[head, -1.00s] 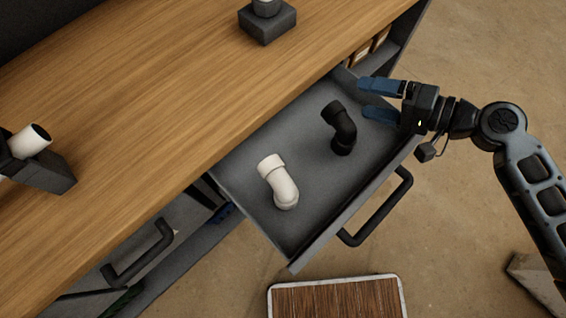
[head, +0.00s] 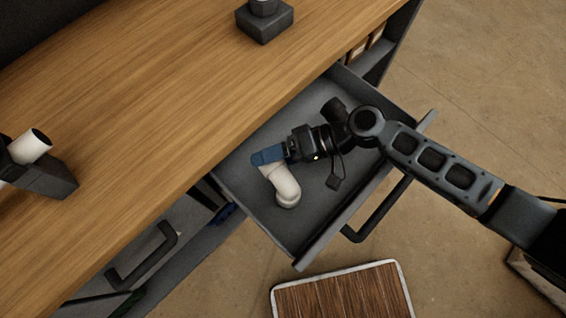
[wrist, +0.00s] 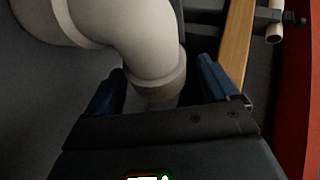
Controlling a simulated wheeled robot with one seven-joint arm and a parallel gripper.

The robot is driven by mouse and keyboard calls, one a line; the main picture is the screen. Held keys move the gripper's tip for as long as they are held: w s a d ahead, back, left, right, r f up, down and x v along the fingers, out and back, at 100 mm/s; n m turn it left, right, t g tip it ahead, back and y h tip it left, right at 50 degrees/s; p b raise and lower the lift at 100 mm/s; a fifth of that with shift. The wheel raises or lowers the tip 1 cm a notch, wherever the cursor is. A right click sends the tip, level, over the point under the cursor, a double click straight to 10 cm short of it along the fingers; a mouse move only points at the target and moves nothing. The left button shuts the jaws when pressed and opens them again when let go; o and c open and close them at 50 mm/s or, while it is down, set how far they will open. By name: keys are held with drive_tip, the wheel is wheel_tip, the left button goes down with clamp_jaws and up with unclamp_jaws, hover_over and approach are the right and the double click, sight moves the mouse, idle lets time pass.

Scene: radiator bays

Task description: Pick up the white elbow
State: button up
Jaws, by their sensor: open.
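The white elbow (head: 285,187) lies in the open grey drawer (head: 263,224), toward its left end. My gripper (head: 264,157) is over the elbow's upper end, with its blue fingers covering part of that end in the head view. In the wrist view the elbow (wrist: 146,50) fills the upper middle, and its collar end reaches down between the two spread fingers of my gripper (wrist: 160,90). The fingers are open, one on each side of the collar. Whether either finger touches it, I cannot tell.
A black elbow (head: 333,110) lies in the same drawer, mostly hidden behind my arm. The wooden worktop (head: 170,95) borders the drawer on the upper left. The drawer's front with its black handle (head: 378,210) is at the lower right.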

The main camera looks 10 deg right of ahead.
drive_tip(key=shift+x, duration=1.35)
drive_tip(key=c, duration=1.4)
